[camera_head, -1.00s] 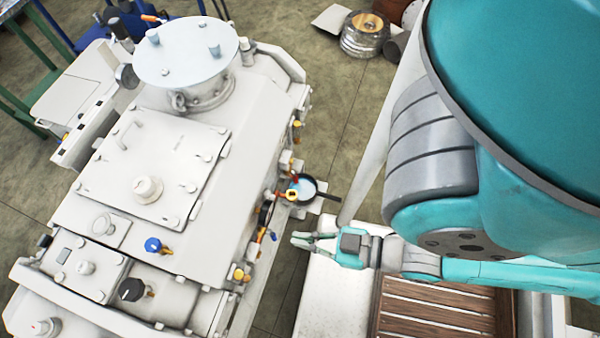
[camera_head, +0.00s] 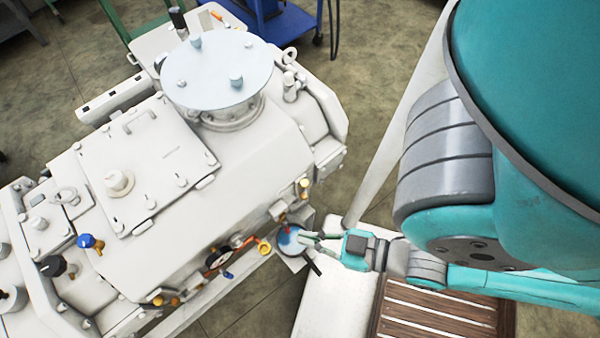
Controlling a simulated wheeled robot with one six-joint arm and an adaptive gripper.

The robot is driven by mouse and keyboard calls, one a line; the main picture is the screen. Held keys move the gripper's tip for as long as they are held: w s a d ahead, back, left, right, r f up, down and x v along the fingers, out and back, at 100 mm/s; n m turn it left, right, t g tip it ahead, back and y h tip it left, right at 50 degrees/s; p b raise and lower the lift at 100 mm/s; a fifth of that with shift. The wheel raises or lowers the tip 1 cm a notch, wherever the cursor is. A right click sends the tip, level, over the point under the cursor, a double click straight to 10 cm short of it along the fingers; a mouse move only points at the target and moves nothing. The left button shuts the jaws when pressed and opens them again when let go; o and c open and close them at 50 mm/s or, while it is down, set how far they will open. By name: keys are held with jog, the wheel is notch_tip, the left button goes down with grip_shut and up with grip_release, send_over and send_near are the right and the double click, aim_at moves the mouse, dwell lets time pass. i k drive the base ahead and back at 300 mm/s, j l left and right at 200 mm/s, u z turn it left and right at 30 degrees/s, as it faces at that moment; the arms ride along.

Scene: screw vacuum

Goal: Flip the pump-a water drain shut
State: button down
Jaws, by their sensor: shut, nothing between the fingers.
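The white pump (camera_head: 220,150) fills the left and middle of the head view. The drain's outlet is too small to make out.
A yellow fitting (camera_head: 263,247) and a blue handle (camera_head: 229,275) stick out along the pump's lower right side. A slatted wooden pallet (camera_head: 440,320) lies at lower right. Open floor (camera_head: 390,60) lies beyond the pump.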

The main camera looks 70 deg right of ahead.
aim_at(287, 230)
jog(key=k+l+u, duration=0.15)
jog(key=l+u, duration=0.3)
jog(key=k+l+u, duration=0.2)
jog(key=u, duration=0.25)
jog(key=k+l+u, duration=0.25)
jog(key=u, duration=0.2)
jog(key=k+l+u, duration=0.2)
jog(key=u, duration=0.25)
jog(key=k, duration=0.05)
